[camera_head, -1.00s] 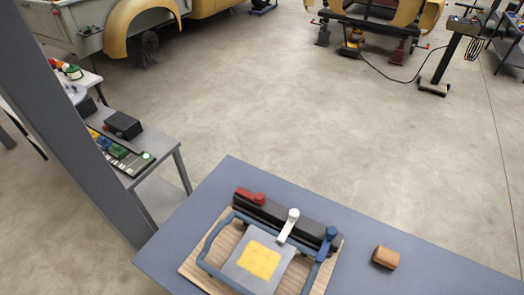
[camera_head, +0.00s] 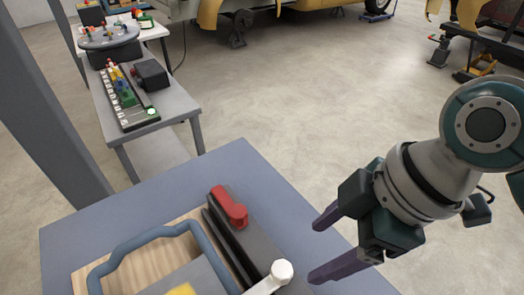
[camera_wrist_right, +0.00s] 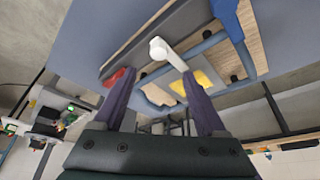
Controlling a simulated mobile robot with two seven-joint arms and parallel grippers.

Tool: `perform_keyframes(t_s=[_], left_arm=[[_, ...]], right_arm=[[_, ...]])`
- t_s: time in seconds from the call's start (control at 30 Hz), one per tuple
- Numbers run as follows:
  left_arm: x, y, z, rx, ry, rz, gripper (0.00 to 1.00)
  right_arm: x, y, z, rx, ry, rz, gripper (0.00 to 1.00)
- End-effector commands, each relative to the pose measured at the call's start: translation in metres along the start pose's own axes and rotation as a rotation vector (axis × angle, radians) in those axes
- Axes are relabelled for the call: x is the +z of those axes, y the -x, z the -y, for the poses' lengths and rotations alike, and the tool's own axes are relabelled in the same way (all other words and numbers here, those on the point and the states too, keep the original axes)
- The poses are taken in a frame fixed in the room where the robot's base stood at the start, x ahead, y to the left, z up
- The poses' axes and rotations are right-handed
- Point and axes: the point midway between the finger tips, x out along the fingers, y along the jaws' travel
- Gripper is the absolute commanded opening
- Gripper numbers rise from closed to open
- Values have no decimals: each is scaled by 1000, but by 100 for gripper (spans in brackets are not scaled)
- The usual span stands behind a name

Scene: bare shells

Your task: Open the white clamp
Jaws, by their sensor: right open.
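The white clamp (camera_head: 272,279) is a light lever with a rounded knob, at the bottom edge of the head view, lying across the dark bar (camera_head: 235,245) of a fixture. In the right wrist view the white clamp (camera_wrist_right: 172,56) shows whole, with its knob beyond and between my fingertips. My right gripper (camera_head: 318,246) is open and empty, its purple fingers pointing left, to the right of the white clamp and apart from it. It also shows in the right wrist view (camera_wrist_right: 158,76). My left gripper is in neither view.
A red clamp (camera_head: 230,206) sits at the bar's far end; a blue clamp (camera_wrist_right: 225,12) shows at the other end. A blue looped frame (camera_head: 140,240) lies over a wooden board (camera_head: 90,268) on the blue-grey table (camera_head: 150,190). A side table (camera_head: 175,103) holds other parts.

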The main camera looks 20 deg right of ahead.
Motion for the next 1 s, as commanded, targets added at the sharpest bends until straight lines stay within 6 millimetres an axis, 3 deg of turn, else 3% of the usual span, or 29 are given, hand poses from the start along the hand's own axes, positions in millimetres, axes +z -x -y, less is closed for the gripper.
perform_keyframes(t_s=[0.03,0.23,0.6,0.77,1.0], left_arm=[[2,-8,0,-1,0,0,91],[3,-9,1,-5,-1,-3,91],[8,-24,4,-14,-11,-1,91],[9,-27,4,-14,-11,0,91],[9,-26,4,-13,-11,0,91]], right_arm=[[2,-9,-1,-4,12,-4,74],[0,-26,-1,-11,21,-9,74],[0,-93,-1,-8,21,-7,74],[0,-104,-1,-7,22,-6,74],[0,-106,-1,-6,23,-6,74]])
